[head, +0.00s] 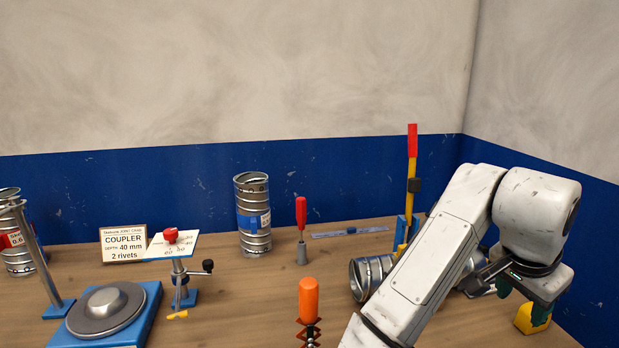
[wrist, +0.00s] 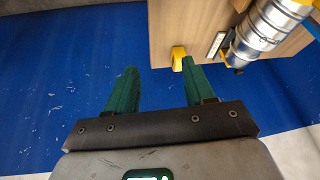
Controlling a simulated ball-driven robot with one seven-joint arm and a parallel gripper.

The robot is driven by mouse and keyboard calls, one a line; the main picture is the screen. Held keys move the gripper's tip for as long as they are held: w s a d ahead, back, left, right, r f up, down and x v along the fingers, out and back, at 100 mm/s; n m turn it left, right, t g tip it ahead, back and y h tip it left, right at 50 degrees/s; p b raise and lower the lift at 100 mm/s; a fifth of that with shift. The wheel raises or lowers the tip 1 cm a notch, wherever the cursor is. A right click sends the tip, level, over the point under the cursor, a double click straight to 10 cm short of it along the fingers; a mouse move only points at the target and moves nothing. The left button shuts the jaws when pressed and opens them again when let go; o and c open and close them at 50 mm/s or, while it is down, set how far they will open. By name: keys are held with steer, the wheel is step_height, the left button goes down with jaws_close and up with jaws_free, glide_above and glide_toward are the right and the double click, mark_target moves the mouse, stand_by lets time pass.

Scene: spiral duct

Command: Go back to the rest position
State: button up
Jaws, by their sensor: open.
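My gripper (head: 522,300) is at the right of the head view, at the end of my bent white arm. Its green fingers stand apart with nothing between them in the wrist view (wrist: 158,82). Behind the fingers there is the blue wall. A lying spiral duct (head: 372,275) is left of the gripper, partly hidden behind my arm. A silver duct also shows at the upper right of the wrist view (wrist: 265,35). It is apart from the fingers.
A yellow block-like object (head: 530,318) lies just below the gripper. The table also holds an upright duct (head: 254,218), a red-handled tool (head: 301,225), an orange-handled tool (head: 309,300), a coupler sign (head: 123,243) and a blue-based scale (head: 140,320). A tall red-yellow tool (head: 412,170) stands behind my arm.

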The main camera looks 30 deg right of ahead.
steer(key=a+f+n+t+h, duration=0.1)
steer(key=a+f+n+t, duration=0.3)
steer(key=f+n, duration=1.15)
steer(key=s+a+f+n+g+y, duration=0.1)
steer(key=s+a+f+y, duration=0.2)
steer(key=s+a+f, duration=0.3)
steer(key=s+a+f+n+g+y, duration=0.2)
steer(key=s+a+f, duration=0.4)
steer(key=a+f, duration=0.5)
steer(key=shift+s+a+g+y, duration=0.2)
steer(key=shift+s+g+y, duration=0.1)
steer(key=shift+s+y, duration=0.1)
